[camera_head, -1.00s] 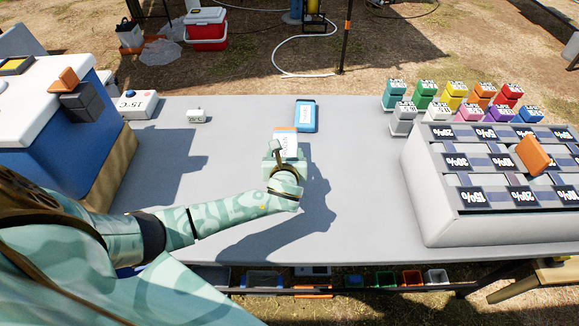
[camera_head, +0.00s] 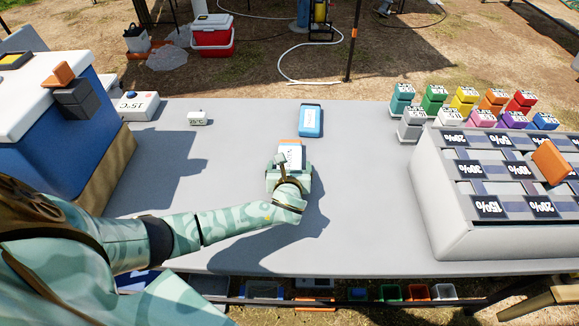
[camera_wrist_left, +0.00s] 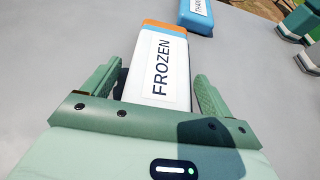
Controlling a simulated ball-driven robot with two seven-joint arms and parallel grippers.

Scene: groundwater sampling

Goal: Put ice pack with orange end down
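The ice pack with the orange end (camera_head: 291,155) is white with a "FROZEN" label and an orange far end. It lies flat, label up, at or just above the grey table (camera_head: 371,190). My left gripper (camera_head: 289,173) is around its near part. In the left wrist view the ice pack (camera_wrist_left: 160,70) is between the two fingers of my left gripper (camera_wrist_left: 158,85), with narrow gaps on both sides, so the gripper looks open. The pack's near end is hidden by the gripper. My right gripper is not in view.
A blue ice pack (camera_head: 311,121) lies just beyond. Several coloured blocks and a sloped labelled rack (camera_head: 450,205) stand at right.

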